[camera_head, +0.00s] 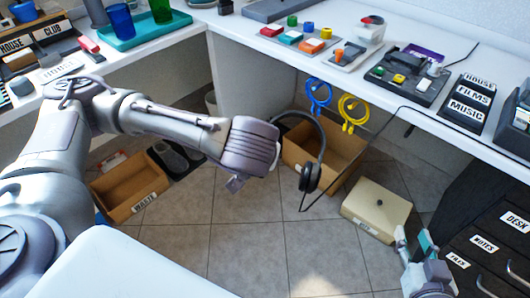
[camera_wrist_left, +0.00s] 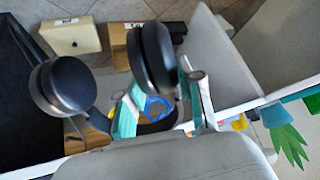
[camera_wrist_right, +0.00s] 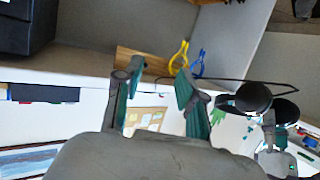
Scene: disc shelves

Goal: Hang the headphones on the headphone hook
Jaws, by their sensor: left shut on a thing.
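The black headphones (camera_head: 312,165) hang in the air in front of the desk, with the band at my left gripper (camera_head: 262,165). In the left wrist view both ear cups (camera_wrist_left: 68,85) show, and the dark band passes between the teal fingers of the left gripper (camera_wrist_left: 165,108). My left gripper is shut on them. A small dark piece (camera_head: 409,130) under the desk's front edge may be the headphone hook; I cannot tell. My right gripper (camera_head: 416,246) is low at the right, apart from the headphones. In the right wrist view its fingers (camera_wrist_right: 158,95) are spread and empty.
A cardboard box (camera_head: 345,140) and a beige box (camera_head: 378,208) stand on the floor. Labelled black drawers (camera_head: 480,245) are at the right. A thin black line crosses near the headphones.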

